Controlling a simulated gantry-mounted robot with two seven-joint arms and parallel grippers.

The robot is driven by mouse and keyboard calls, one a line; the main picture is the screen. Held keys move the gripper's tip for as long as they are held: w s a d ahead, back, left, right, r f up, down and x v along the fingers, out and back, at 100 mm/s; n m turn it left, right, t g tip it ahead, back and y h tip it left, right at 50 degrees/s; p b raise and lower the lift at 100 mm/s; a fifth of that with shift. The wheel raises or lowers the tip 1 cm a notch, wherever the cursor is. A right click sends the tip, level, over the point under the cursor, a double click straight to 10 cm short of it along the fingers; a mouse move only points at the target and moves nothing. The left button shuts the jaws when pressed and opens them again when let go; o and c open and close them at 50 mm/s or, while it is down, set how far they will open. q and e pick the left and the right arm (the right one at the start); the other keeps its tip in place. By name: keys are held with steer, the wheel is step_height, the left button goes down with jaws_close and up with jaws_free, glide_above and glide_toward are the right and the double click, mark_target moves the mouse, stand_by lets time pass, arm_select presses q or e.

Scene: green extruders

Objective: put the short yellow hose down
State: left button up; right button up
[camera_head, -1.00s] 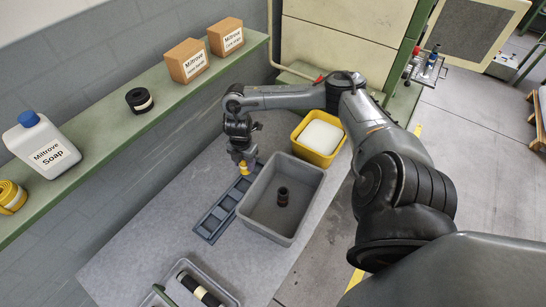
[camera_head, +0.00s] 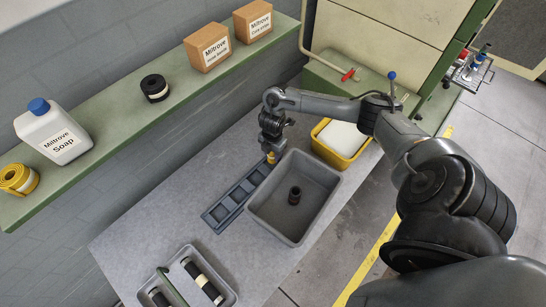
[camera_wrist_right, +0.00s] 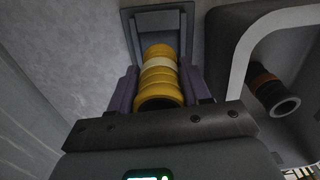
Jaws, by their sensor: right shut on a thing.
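The short yellow hose (camera_wrist_right: 160,78) is ribbed with a pale band, and my right gripper (camera_wrist_right: 160,88) is shut around it in the right wrist view. In the head view the right gripper (camera_head: 271,150) points down over the far end of the blue-grey slotted tray (camera_head: 225,208), with the yellow hose (camera_head: 271,158) at its fingertips. In the wrist view the hose's far end lies over a compartment of that tray (camera_wrist_right: 158,14). I cannot tell whether it touches the compartment floor. My left gripper is not in view.
A grey bin (camera_head: 262,217) beside the tray holds a short dark hose (camera_head: 294,195). A yellow bin (camera_head: 346,153) with white contents stands behind it. A grey tray (camera_head: 229,297) with black hoses lies at the front. A green shelf (camera_head: 115,120) runs along the left wall.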

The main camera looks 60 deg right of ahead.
mark_target(273, 157)
step_height(273, 157, down, 3)
steer(key=shift+f, duration=0.2)
steer(key=shift+f, duration=0.1)
steer(key=o, duration=1.1)
